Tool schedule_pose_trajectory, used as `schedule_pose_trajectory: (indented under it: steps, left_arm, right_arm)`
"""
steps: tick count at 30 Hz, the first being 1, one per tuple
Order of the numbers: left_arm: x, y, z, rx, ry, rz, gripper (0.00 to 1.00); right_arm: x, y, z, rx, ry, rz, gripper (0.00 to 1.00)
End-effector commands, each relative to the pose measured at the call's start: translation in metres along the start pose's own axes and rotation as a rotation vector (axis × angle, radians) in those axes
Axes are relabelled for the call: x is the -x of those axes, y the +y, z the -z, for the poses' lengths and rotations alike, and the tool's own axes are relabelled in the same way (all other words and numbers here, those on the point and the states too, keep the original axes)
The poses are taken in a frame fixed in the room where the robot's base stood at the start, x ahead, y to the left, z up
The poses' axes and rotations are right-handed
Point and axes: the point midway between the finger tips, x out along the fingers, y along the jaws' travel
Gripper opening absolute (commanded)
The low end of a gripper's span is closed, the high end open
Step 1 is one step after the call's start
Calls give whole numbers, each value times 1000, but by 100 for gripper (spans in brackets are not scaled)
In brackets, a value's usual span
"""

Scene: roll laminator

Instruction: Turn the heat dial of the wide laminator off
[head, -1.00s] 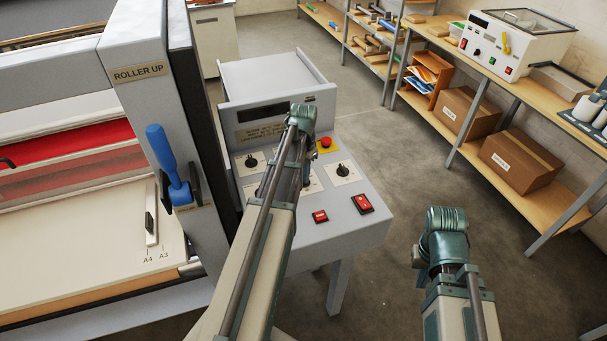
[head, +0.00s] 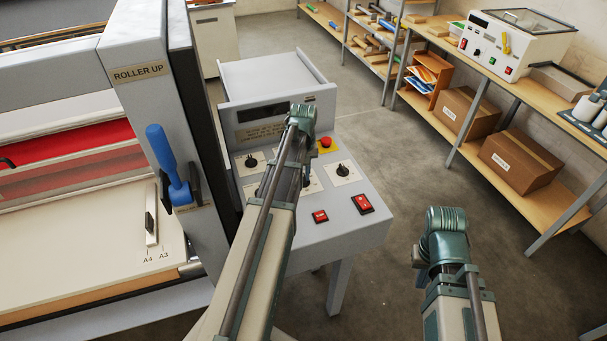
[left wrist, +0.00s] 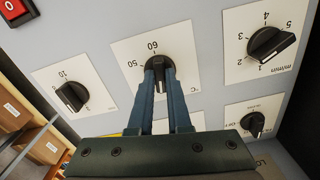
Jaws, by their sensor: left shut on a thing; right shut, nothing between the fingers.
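The heat dial (left wrist: 157,66) is a black knob on a white plate marked 50, 60 and C in the left wrist view. My left gripper (left wrist: 160,72) is shut on it, one blue finger on each side. The fingers cover part of its scale, so its exact setting is unclear. In the head view my left gripper (head: 307,172) is over the wide laminator's control panel (head: 300,232), and my arm hides the dial. My right gripper (head: 442,238) is shut and empty, away from the panel to the right; its fingertips are hard to see.
Other dials sit close by: a numbered dial (left wrist: 71,96), a m/min dial (left wrist: 270,45) and a smaller dial (left wrist: 254,124). The panel also has red switches (head: 362,204) and a red button (head: 326,142). A blue lever (head: 168,165) stands left. Open floor lies right.

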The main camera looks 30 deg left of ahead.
Motion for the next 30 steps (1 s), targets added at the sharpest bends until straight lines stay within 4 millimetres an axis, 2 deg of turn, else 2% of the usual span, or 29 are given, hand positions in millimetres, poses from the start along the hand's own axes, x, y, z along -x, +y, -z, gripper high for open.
schedule_pose_trajectory:
  steps: [12,29,30]
  left_arm:
    - [0,0,0,176,0,0,0]
    - [0,0,0,202,0,0,0]
    - [0,0,0,202,0,0,20]
  right_arm:
    - [0,0,0,0,0,0,0]
    - [0,0,0,0,0,0,0]
    - [0,0,0,0,0,0,0]
